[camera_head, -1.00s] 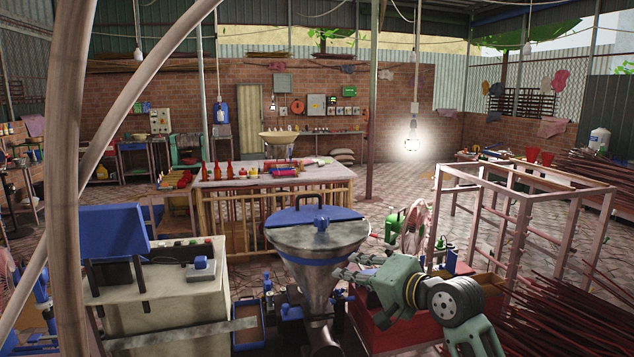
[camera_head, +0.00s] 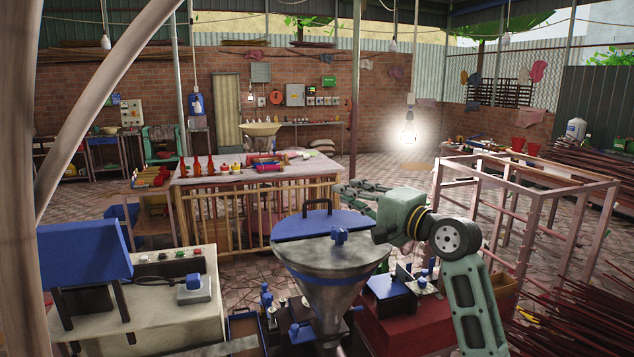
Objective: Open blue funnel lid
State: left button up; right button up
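The metal funnel (camera_head: 334,288) stands at centre front with a blue band around its upper body. Its blue lid (camera_head: 300,227) lies flat over the far half of the top and has a dark arched handle (camera_head: 318,203). My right gripper (camera_head: 343,190) is raised just beyond and right of the lid, fingers pointing left. Its fingers look apart with nothing between them, and it appears clear of the handle. My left gripper is out of view.
A beige machine (camera_head: 150,315) with a raised blue panel (camera_head: 85,265) stands left of the funnel. A red machine base (camera_head: 405,322) is on the right. A pale frame rack (camera_head: 540,175) stands farther right. A worktable (camera_head: 215,178) stands behind.

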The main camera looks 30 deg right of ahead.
jog(key=w+a+p, duration=0.1)
jog(key=w+p, duration=0.2)
jog(key=w, duration=0.3)
jog(key=shift+w+r, duration=0.25)
jog(key=shift+r, duration=0.05)
jog(key=c, duration=0.3)
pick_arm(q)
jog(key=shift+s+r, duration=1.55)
pick_arm(e)
grip_shut()
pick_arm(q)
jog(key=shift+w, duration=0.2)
pick_arm(e)
jog(key=shift+c, duration=0.2)
grip_release()
jog(key=o, duration=0.3)
jog(key=shift+o, duration=0.2)
jog(key=shift+s, duration=0.1)
